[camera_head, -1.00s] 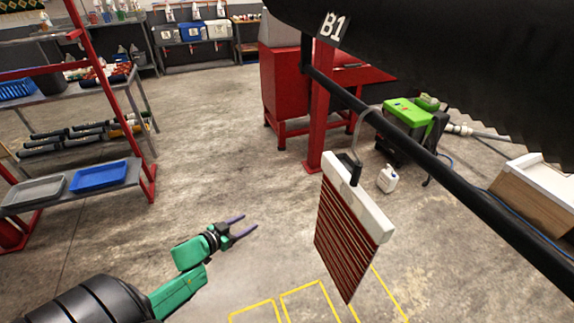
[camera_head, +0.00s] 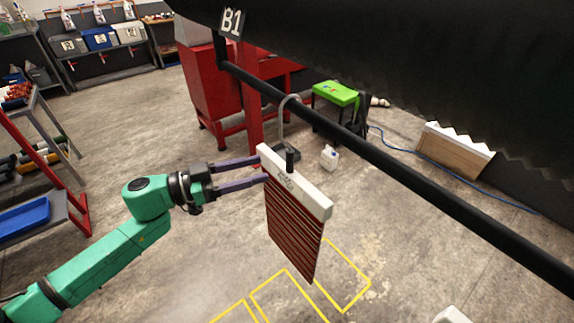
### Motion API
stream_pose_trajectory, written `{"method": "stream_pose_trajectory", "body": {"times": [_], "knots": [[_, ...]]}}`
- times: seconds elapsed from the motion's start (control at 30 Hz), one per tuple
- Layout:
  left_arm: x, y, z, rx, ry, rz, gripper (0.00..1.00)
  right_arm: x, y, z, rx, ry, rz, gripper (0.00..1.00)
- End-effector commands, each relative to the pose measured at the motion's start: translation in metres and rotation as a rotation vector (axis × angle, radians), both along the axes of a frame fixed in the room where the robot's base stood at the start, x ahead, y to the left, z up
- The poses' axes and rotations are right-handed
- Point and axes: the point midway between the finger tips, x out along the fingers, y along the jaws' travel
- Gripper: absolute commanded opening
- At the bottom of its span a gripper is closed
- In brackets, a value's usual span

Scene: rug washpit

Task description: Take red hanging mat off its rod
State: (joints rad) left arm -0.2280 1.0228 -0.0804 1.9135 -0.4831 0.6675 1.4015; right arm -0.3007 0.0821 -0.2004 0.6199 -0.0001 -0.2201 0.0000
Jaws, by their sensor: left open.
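The red striped mat (camera_head: 293,226) hangs from a white clamp bar (camera_head: 296,186), which hangs by a grey hook (camera_head: 284,122) over the black rod (camera_head: 390,158). The mat hangs clear of the floor, slightly slanted in view. My left gripper (camera_head: 262,170) is open, its two purple fingers pointing right at the bar's left end. The fingertips are very close to the bar; I cannot tell whether they touch it. Nothing is seen between the fingers. My right gripper is not in view.
A red metal stand (camera_head: 213,90), a green-topped stool (camera_head: 335,94) and a white jug (camera_head: 329,156) stand behind the mat. Yellow lines (camera_head: 290,272) mark open floor below. Shelving stands at left.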

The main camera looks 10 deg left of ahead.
Motion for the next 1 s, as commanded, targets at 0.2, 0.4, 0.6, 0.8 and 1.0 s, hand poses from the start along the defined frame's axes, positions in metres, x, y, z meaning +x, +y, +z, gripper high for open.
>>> {"method": "stream_pose_trajectory", "body": {"times": [0.2,0.4,0.6,0.8,1.0], "knots": [[0.012,-0.018,0.001,-0.001,-0.003,0.002,0.6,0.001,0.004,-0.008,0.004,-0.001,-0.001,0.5],[0.023,-0.035,0.002,0.0,-0.004,0.001,0.6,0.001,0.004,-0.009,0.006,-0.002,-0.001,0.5],[0.034,-0.051,0.004,-0.001,-0.003,0.002,0.6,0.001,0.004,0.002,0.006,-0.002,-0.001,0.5],[0.045,-0.066,0.003,0.0,-0.001,0.003,0.6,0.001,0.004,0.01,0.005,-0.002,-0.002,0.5],[0.049,-0.074,0.001,0.001,-0.001,0.003,0.6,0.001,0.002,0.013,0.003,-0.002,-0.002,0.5]]}}
